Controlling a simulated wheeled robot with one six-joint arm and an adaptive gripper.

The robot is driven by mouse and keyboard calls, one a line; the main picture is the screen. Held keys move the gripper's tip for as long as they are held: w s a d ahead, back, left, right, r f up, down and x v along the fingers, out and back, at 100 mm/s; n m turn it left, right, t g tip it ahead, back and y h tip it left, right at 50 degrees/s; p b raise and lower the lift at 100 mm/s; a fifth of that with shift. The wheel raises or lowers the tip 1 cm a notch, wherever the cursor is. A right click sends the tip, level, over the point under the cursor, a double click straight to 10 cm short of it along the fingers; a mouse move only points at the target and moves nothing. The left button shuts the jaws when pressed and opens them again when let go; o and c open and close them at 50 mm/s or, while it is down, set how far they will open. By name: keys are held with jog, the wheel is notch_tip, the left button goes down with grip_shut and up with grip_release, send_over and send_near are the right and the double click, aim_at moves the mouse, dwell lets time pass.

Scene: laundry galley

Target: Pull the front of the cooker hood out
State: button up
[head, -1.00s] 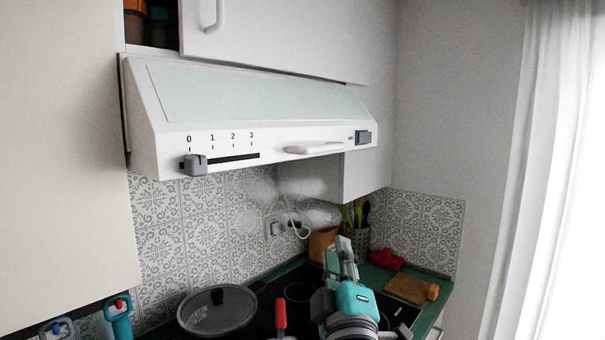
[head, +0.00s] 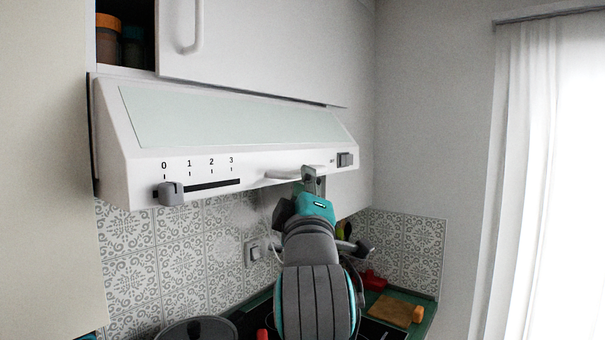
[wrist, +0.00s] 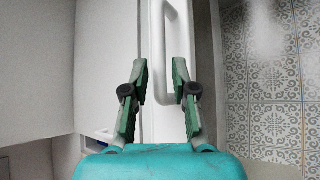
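The white cooker hood (head: 250,150) hangs under the wall cabinets, with a pale glass panel on its sloped face. Its front handle (head: 285,175) is a white bar at the lower front edge. In the wrist view the handle (wrist: 168,98) shows as a pale loop. My gripper (head: 314,178) is up at the handle's right part. In the wrist view the two green fingers of my gripper (wrist: 161,66) are apart, with the handle lying between them. Whether either finger touches it I cannot tell. The head view partly hides the contact.
A grey slider (head: 171,193) with marks 0 to 3 sits at the hood's left, and a dark switch (head: 345,160) at its right. Below are a pan (head: 197,329), a cutting board (head: 393,308) and a red item (head: 373,281). A curtain (head: 535,180) hangs at right.

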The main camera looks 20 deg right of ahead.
jog(key=shift+x, duration=2.05)
grip_shut()
